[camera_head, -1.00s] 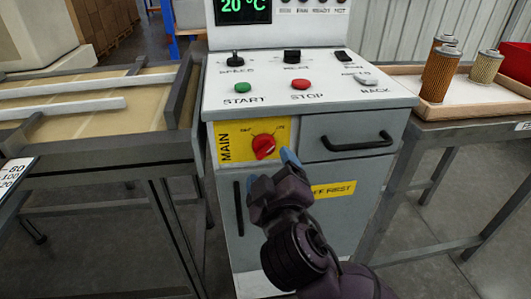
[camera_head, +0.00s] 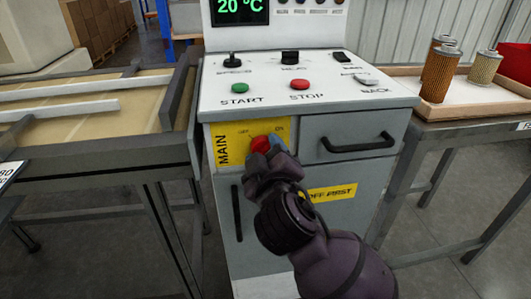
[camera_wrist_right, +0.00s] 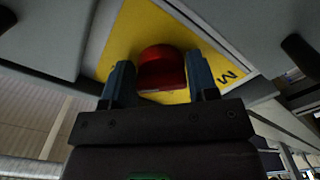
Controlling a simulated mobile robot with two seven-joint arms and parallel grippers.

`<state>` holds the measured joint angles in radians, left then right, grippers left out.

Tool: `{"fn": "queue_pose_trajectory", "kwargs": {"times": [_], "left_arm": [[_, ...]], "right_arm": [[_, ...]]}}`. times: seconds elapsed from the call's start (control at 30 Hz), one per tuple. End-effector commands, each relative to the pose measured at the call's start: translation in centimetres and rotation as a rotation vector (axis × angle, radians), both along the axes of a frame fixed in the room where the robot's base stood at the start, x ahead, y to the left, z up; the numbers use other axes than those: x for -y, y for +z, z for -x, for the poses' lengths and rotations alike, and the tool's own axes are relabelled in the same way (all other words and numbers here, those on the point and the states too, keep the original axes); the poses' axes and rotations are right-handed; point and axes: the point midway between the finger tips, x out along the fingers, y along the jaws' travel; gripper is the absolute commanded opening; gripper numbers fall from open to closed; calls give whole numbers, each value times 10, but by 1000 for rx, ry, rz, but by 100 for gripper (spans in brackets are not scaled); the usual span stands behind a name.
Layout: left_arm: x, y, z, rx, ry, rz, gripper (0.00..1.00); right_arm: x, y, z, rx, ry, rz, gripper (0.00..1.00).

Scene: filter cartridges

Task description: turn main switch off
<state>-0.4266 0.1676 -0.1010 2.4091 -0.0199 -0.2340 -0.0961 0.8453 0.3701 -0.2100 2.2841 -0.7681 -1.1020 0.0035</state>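The red main switch knob (camera_head: 261,144) sits on a yellow plate (camera_head: 224,137) marked MAIN, with OFF at upper left and ON at upper right. My right gripper (camera_head: 265,147) is at the knob and partly covers it in the head view. In the right wrist view the red knob (camera_wrist_right: 161,70) lies between the two blue fingertips of my right gripper (camera_wrist_right: 160,82). The fingers are apart, one on each side, with a narrow gap visible at the left finger. The knob's pointer is hidden. My left gripper is not in view.
The grey cabinet has a drawer handle (camera_head: 357,143) to the right of the switch and a vertical door handle (camera_head: 237,212) below. Green START (camera_head: 240,88) and red STOP (camera_head: 300,85) buttons are on top. A tray (camera_head: 437,107) with filter cartridges stands at right.

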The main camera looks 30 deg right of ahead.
Motion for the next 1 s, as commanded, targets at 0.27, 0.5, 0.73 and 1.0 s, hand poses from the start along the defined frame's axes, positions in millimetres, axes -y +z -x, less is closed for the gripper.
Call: {"fn": "queue_pose_trajectory", "kwargs": {"times": [0.27,0.5,0.73,1.0], "left_arm": [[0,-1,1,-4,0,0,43],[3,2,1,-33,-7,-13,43],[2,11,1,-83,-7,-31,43],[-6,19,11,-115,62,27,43]], "right_arm": [[0,0,0,-1,0,2,27],[0,6,0,-10,-1,53,27],[1,14,0,-44,-4,195,27],[1,17,0,-112,-4,434,27]]}}
